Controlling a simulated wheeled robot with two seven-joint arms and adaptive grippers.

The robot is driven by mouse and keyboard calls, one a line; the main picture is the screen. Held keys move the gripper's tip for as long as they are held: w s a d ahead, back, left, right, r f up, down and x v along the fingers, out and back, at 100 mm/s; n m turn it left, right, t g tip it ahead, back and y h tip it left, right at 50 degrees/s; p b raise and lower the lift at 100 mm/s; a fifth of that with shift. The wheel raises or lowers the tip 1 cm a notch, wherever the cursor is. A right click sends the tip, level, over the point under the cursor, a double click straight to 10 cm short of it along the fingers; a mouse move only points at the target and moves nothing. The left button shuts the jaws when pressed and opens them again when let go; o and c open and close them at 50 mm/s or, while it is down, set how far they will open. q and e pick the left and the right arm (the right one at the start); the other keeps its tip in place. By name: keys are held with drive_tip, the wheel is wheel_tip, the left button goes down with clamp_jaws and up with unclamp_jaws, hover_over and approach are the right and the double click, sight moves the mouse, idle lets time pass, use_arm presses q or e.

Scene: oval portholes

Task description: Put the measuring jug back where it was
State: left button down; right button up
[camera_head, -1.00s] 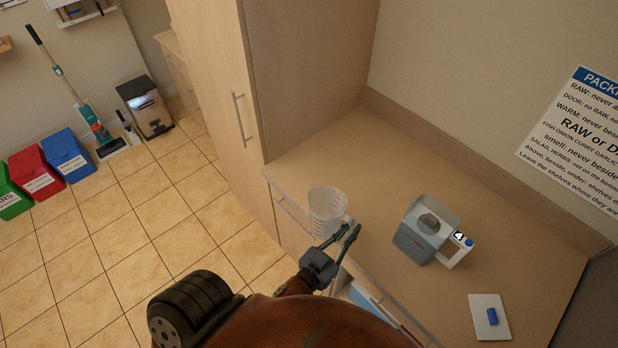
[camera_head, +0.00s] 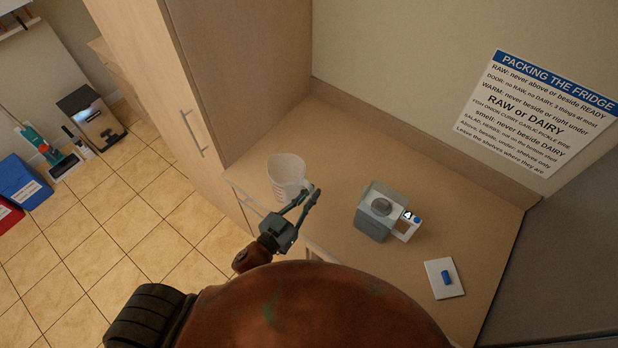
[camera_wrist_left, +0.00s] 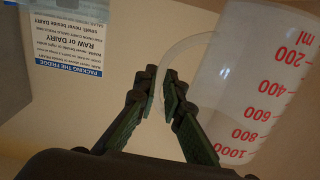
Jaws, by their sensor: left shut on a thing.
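The measuring jug (camera_head: 286,172) is clear plastic with red markings, and looks upright over the left front part of the counter (camera_head: 340,150). Whether its base touches the counter I cannot tell. My left gripper (camera_head: 308,193) is shut on its handle, on the jug's near right side. In the left wrist view the handle runs between the two fingertips (camera_wrist_left: 165,100), and the jug (camera_wrist_left: 255,85) with its red scale fills the right side. My right gripper is not in view.
A grey container (camera_head: 375,222) with a tag stands mid-counter. A tall cabinet (camera_head: 160,90) borders the counter on the left. The back of the counter is clear. A sign (camera_head: 540,110) hangs on the wall.

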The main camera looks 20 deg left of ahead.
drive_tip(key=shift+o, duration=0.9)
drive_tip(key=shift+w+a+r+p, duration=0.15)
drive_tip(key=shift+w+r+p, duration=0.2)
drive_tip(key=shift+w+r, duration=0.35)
use_arm(q)
drive_tip(key=w+f, duration=1.2)
drive_tip(key=w, duration=0.1)
drive_tip(key=shift+w+d+f+b, duration=0.3)
drive_tip(key=shift+d+f+b, duration=0.1)
drive_tip(key=shift+d+b, duration=0.05)
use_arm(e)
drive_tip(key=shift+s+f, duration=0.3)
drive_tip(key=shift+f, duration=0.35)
use_arm(q)
drive_tip(key=shift+f, duration=0.15)
drive_tip(key=c, duration=2)
unclamp_jaws()
drive_tip(key=shift+c, duration=0.2)
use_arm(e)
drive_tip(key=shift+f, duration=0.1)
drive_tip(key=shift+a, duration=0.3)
